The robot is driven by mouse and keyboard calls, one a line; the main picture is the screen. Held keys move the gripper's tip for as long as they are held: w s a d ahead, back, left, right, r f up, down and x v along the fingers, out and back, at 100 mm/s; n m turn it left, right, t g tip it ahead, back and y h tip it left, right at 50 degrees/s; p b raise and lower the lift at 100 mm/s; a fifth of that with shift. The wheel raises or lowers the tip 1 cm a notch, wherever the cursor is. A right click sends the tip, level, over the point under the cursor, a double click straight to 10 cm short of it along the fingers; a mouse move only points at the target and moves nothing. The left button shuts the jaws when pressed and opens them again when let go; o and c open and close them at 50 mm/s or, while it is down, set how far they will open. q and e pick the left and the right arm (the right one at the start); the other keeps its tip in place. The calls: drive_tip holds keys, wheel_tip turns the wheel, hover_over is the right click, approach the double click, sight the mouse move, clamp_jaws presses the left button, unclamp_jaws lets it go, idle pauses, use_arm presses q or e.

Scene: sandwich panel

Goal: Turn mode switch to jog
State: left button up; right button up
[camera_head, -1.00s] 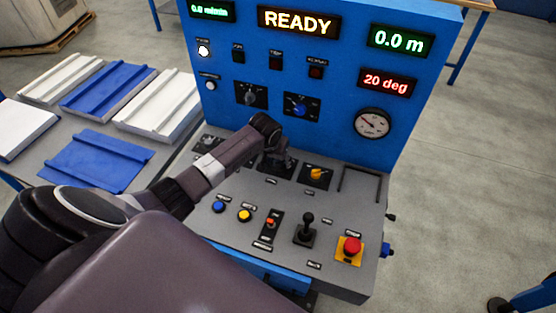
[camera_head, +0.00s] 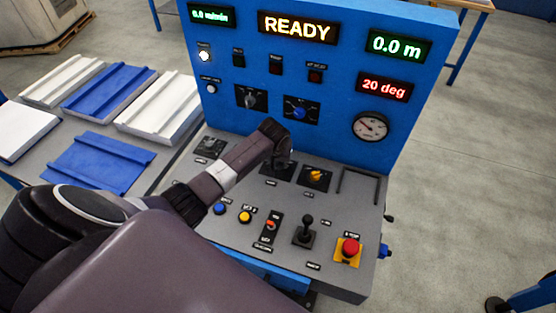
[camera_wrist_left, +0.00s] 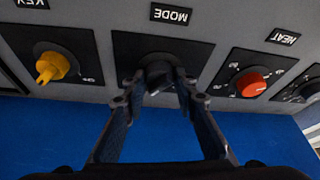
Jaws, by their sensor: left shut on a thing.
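The mode switch is a dark knob (camera_wrist_left: 158,76) on a black plate under the MODE label in the left wrist view. My left gripper (camera_wrist_left: 158,84) has its two fingers on either side of the knob, closed on it. In the head view my left gripper (camera_head: 283,158) is over the sloped console, and my own arm hides most of the switch. The switch's markings are too hidden to read its position. My right gripper is not in view.
A yellow key switch (camera_wrist_left: 52,67) and a red heat knob (camera_wrist_left: 250,84) flank the mode switch. A black joystick (camera_head: 306,230) and a red emergency button (camera_head: 349,250) stand on the console's front. The upright blue panel (camera_head: 335,110) rises behind; its display reads READY.

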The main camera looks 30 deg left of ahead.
use_arm(q)
drive_tip(key=shift+d+r+n+g+p, duration=0.1)
drive_tip(key=shift+n+g+p, duration=0.1)
drive_tip(key=shift+n, duration=0.3)
drive_tip(key=shift+d+n+g+p, duration=0.1)
drive_tip(key=shift+n+p, duration=0.1)
drive_tip(key=shift+n, duration=0.3)
drive_tip(key=shift+w+n+y, duration=0.1)
drive_tip(key=shift+n+y, duration=0.4)
drive_tip(key=shift+n, duration=0.4)
drive_tip(key=shift+n+g+y, duration=0.3)
drive_tip(key=shift+n+g, duration=0.2)
drive_tip(key=shift+n, duration=0.4)
drive_tip(key=shift+w+f+n+g+b, duration=0.1)
drive_tip(key=shift+f+n+g+b, duration=0.25)
drive_tip(key=shift+n, duration=0.55)
drive_tip(key=n+b, duration=0.2)
drive_tip(key=shift+n+g+y, duration=0.3)
drive_tip(key=shift+g, duration=0.05)
drive_tip(key=n+g+b, duration=0.1)
drive_tip(key=n+b, duration=0.2)
drive_tip(key=shift+w+b, duration=0.15)
drive_tip(key=shift+b, duration=0.25)
drive_tip(key=shift+r+n+g+b, duration=0.2)
drive_tip(key=shift+n+g+b, duration=0.4)
drive_tip(key=shift+n+b, duration=0.8)
